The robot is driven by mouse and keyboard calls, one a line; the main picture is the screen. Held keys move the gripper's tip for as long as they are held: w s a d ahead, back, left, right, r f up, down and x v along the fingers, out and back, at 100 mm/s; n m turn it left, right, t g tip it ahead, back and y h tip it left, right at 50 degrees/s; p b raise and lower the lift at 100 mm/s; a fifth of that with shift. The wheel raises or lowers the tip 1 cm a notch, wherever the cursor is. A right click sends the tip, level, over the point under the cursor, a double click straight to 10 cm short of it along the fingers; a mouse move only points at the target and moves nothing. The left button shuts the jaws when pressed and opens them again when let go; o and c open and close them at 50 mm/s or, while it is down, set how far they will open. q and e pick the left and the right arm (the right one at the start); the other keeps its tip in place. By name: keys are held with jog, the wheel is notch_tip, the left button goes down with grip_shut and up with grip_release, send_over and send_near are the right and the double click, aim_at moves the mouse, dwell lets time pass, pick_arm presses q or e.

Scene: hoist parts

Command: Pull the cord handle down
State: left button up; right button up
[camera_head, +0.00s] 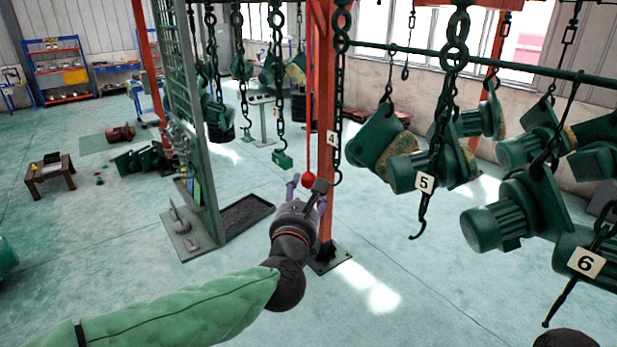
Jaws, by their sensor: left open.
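A thin red cord (309,95) hangs straight down beside the orange-red post. A red ball handle (307,181) is at its lower end. My left gripper (306,184) is open, with its fingers pointing up and away from me. In the picture the red ball appears between the two fingertips. I cannot tell whether either finger touches it or how they compare in depth.
The orange-red post (325,210) stands just right of my left gripper. Chains and green hoists, with number plates 4 (331,138), 5 (426,183) and 6 (586,262), hang to the right. A green metal rack (190,130) and a dark tray (248,212) are to the left.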

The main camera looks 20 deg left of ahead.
aim_at(307, 185)
pick_arm(q)
jog(key=w, duration=0.4)
jog(key=w+p, duration=0.1)
jog(key=w, duration=0.1)
jog(key=shift+a, duration=0.4)
jog(key=shift+f, duration=0.1)
grip_shut()
